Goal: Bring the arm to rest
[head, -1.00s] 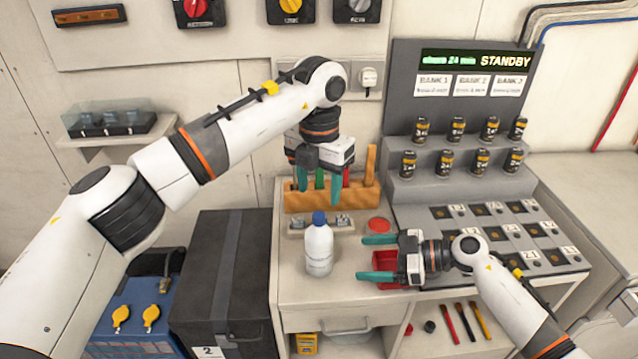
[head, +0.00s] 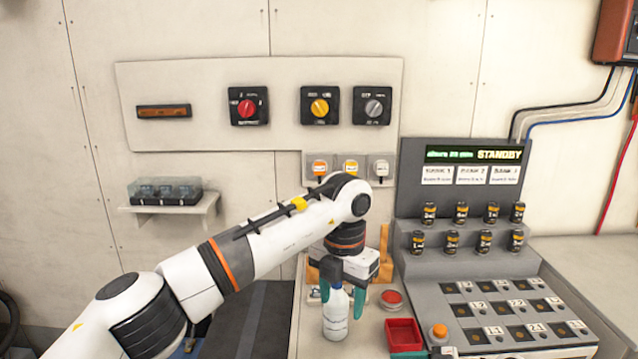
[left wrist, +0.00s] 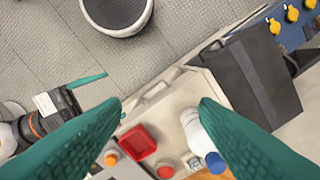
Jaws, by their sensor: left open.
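My left arm reaches in from the left in the head view. Its gripper (head: 343,303) is open and empty above the bench, with its teal fingers apart. A white bottle (head: 336,326) stands upright on the bench, overlapping these fingers in the head view. In the left wrist view the open left gripper (left wrist: 162,102) frames the bench, and the blue-capped bottle (left wrist: 196,132) is partly behind the right-hand finger. I cannot tell whether they touch. My right gripper (left wrist: 108,94) shows there at the left, seemingly open, one finger hidden.
A red tray (head: 404,336) and a red button (head: 391,298) are right of the bottle. The grey battery console (head: 475,262) reads STANDBY. A wooden rack (head: 384,246) is partly hidden behind the gripper. Wall switches (head: 320,105) and outlets (head: 350,168) are above. A dark case (head: 262,320) stands left of the bench.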

